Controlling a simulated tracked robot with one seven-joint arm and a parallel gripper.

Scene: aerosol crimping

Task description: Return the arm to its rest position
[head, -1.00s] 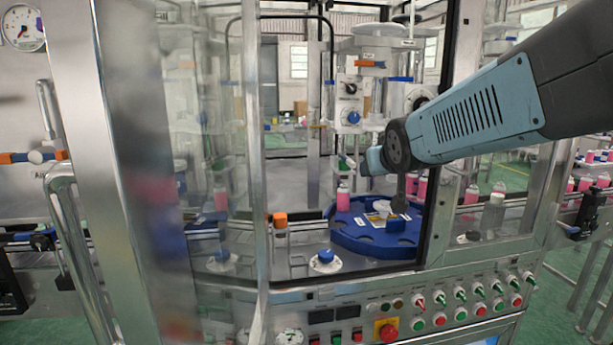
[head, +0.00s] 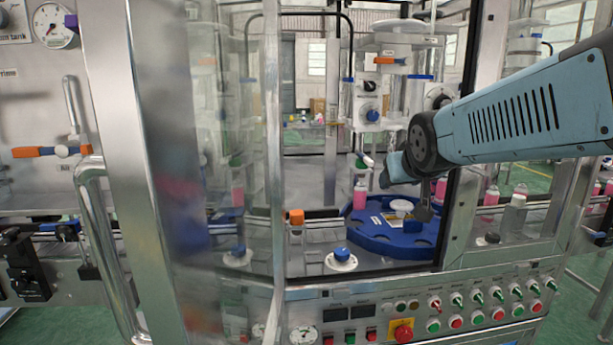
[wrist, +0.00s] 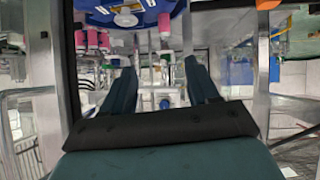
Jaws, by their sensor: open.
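My arm (head: 530,120) reaches in from the right, in front of the machine's framed opening. My gripper (wrist: 161,80) shows in the wrist view with its two dark fingers spread apart and nothing between them. In the head view the wrist end hangs in front of the blue turntable (head: 375,240), and the fingers are hard to make out there. The turntable also shows at the top of the wrist view (wrist: 165,12). A pink bottle (head: 360,194) stands at the turntable's left side.
A metal door frame (head: 128,150) with a tubular handle (head: 97,230) stands at left. A control panel (head: 440,308) with several buttons and a red emergency stop (head: 402,331) runs below the opening. Metal posts (head: 470,130) flank the arm closely. More pink bottles (head: 490,200) stand right.

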